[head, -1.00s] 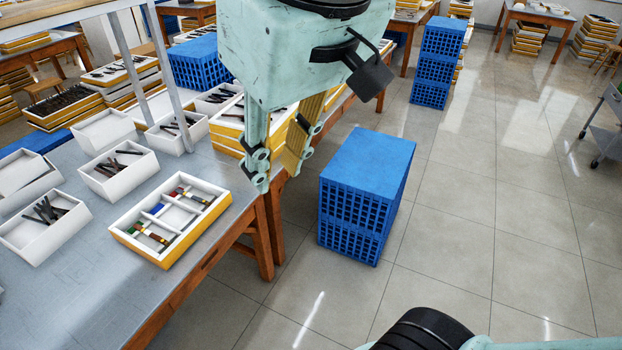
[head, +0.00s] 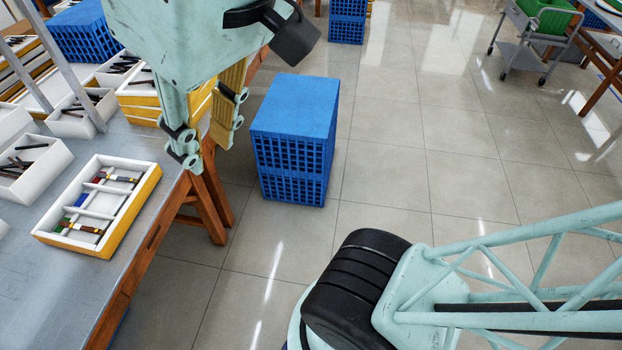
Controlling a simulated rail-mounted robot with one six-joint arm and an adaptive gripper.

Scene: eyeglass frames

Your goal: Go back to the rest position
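My gripper (head: 208,158) hangs at the upper left of the head view, pointing down near the table's right edge. One finger side is pale green and the other is yellow. A gap shows between the two fingers, and I see nothing held between them. A white and yellow compartment tray (head: 148,200) lies on the grey table (head: 150,140) to the lower left of the gripper. It holds several small coloured eyeglass parts. The gripper is apart from the tray.
A blue crate stack (head: 295,135) stands on the floor right of the table. White bins (head: 50,180) with dark parts sit at the left. Another blue crate (head: 347,22) stands farther back. A cart with a green bin (head: 548,18) is at the top right. The middle floor is clear.

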